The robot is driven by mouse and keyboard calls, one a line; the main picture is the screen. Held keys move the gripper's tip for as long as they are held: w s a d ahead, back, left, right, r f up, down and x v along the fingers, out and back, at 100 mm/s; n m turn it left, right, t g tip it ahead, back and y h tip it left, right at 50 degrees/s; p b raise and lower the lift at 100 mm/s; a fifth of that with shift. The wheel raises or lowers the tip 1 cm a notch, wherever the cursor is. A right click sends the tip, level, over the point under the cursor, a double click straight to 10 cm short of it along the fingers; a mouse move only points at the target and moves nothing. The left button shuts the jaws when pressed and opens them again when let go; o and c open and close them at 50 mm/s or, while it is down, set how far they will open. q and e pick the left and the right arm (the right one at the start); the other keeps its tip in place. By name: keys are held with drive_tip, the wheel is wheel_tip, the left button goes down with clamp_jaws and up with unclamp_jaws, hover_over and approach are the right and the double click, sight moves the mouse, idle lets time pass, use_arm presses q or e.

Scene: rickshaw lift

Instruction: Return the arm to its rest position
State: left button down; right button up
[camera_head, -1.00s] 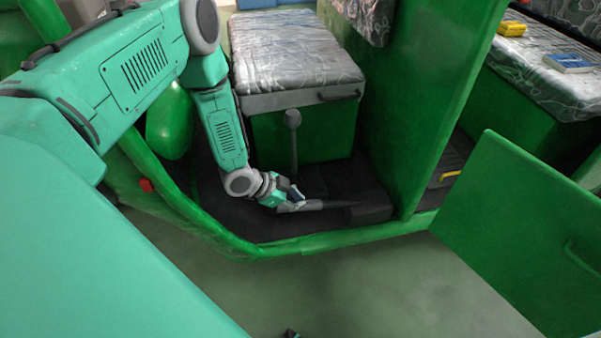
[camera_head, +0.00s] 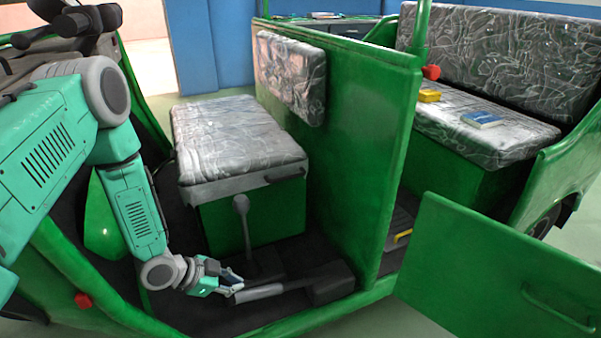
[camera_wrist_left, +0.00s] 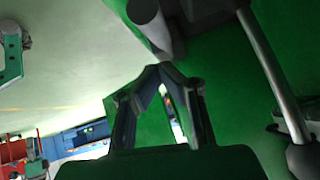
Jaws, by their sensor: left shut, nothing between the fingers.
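My left arm comes in from the left in the head view and reaches down into the green rickshaw's front footwell. My left gripper (camera_head: 236,284) is low in the footwell, beside the near end of a grey lever (camera_head: 260,292) on the floor. In the left wrist view the fingers (camera_wrist_left: 160,70) meet at their tips with nothing between them, and a grey bar (camera_wrist_left: 150,25) lies just beyond the tips. Whether they touch the bar I cannot tell. My right gripper is not in view.
An upright lever (camera_head: 243,225) stands before the front seat (camera_head: 235,140). A green partition (camera_head: 355,130) rises right of it. The open green door (camera_head: 490,270) stands at the right. The rear seat (camera_head: 485,130) holds a yellow item (camera_head: 429,95) and a blue item (camera_head: 483,118).

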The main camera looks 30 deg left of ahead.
use_arm(q)
drive_tip(key=s+d+r+n+g+y+p, duration=0.2)
drive_tip(key=s+d+r+n+g+p, duration=0.3)
drive_tip(key=s+d+p, duration=0.5)
drive_tip(key=s+a+r+n+y, duration=0.1)
drive_tip(key=s+r+n, duration=0.1)
drive_tip(key=s, duration=0.4)
drive_tip(key=s+r+n+g+y+p, duration=0.1)
drive_tip(key=s+r+n+y, duration=0.1)
drive_tip(key=s, duration=0.4)
drive_tip(key=shift+a+g, duration=0.3)
drive_tip(key=shift+a, duration=0.05)
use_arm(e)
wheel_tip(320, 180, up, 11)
use_arm(q)
drive_tip(key=shift+d, duration=0.2)
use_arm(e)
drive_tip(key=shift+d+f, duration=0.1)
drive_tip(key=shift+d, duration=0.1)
use_arm(q)
drive_tip(key=shift+a, duration=0.15)
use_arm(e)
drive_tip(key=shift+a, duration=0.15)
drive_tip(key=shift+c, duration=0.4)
